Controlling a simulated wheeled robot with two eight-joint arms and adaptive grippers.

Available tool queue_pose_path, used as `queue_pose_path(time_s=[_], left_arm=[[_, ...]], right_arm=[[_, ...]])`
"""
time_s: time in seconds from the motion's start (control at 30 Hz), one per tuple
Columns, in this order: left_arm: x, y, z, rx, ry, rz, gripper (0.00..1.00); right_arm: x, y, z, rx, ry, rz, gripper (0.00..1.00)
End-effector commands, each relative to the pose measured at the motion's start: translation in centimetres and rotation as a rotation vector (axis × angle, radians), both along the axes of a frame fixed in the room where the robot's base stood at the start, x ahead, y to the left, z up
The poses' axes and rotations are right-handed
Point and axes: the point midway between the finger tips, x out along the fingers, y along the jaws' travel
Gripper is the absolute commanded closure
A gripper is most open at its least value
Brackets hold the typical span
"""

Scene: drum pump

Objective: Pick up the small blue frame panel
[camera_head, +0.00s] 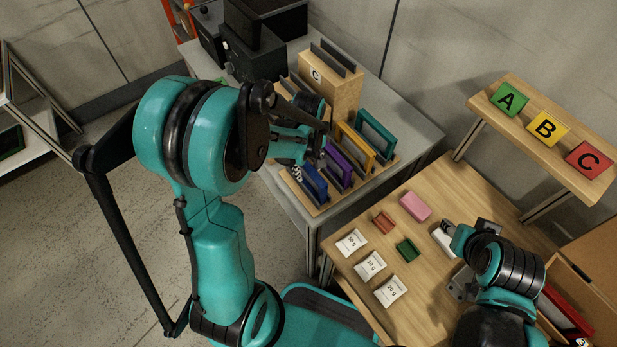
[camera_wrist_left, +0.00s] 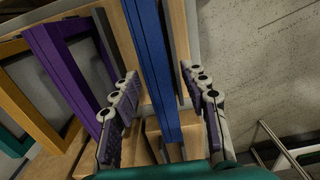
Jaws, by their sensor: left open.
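The small blue frame panel (camera_head: 314,183) stands upright at the near end of a wooden rack (camera_head: 318,207) on the grey table, beside a purple frame (camera_head: 338,165). My left gripper (camera_head: 310,165) is open just above the blue panel. In the left wrist view the fingers (camera_wrist_left: 161,82) lie on either side of the blue panel (camera_wrist_left: 152,55), with gaps showing. The left finger is between the blue panel and the purple frame (camera_wrist_left: 68,75). My right gripper (camera_head: 450,236) is low over the wooden table; its jaw opening is too small to tell.
Yellow (camera_head: 356,147) and teal (camera_head: 376,132) frames stand farther along the rack. A wooden block marked C (camera_head: 328,88) and black equipment (camera_head: 255,45) are behind. The wooden table (camera_head: 455,190) holds white packets (camera_head: 370,266) and small coloured blocks (camera_head: 415,206). A shelf with letter tiles (camera_head: 546,128) is at right.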

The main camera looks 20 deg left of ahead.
Motion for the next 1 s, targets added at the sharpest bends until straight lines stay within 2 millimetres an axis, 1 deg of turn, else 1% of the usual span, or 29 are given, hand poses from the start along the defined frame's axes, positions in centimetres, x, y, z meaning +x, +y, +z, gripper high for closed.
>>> queue_pose_path(time_s=[0.03, 0.2, 0.27, 0.3, 0.37, 0.4, 0.87, 1.0], left_arm=[[0.0, 0.01, -0.28, 0.0, 0.0, 0.0, 0.55], [-0.01, 0.02, -0.14, 0.0, 0.0, 0.0, 0.55], [-0.01, 0.02, -0.13, 0.0, 0.0, 0.0, 0.71], [-0.01, 0.02, -0.13, 0.0, 0.0, 0.0, 0.82], [-0.01, 0.02, -0.13, 0.0, 0.0, 0.0, 0.97], [-0.01, 0.02, -0.13, 0.0, 0.0, 0.0, 1.0], [-0.03, 0.02, -0.08, 0.0, 0.0, 0.0, 1.0], [-0.03, 0.02, 0.53, 0.0, 0.0, 0.0, 1.0]], right_arm=[[0.01, 0.0, -0.13, 0.0, 0.0, 0.0, 0.6], [0.01, 0.0, 0.02, 0.0, 0.0, 0.0, 0.6], [0.01, 0.0, 0.02, 0.0, 0.0, 0.0, 0.6], [0.01, 0.0, 0.02, 0.0, 0.0, 0.0, 0.6], [0.01, 0.0, 0.02, 0.0, 0.0, 0.0, 0.6], [0.01, 0.0, 0.02, 0.0, 0.0, 0.0, 0.6], [0.0, 0.0, 0.03, 0.0, 0.0, 0.0, 0.6], [0.01, 0.0, 0.31, 0.0, 0.0, 0.0, 0.6]])
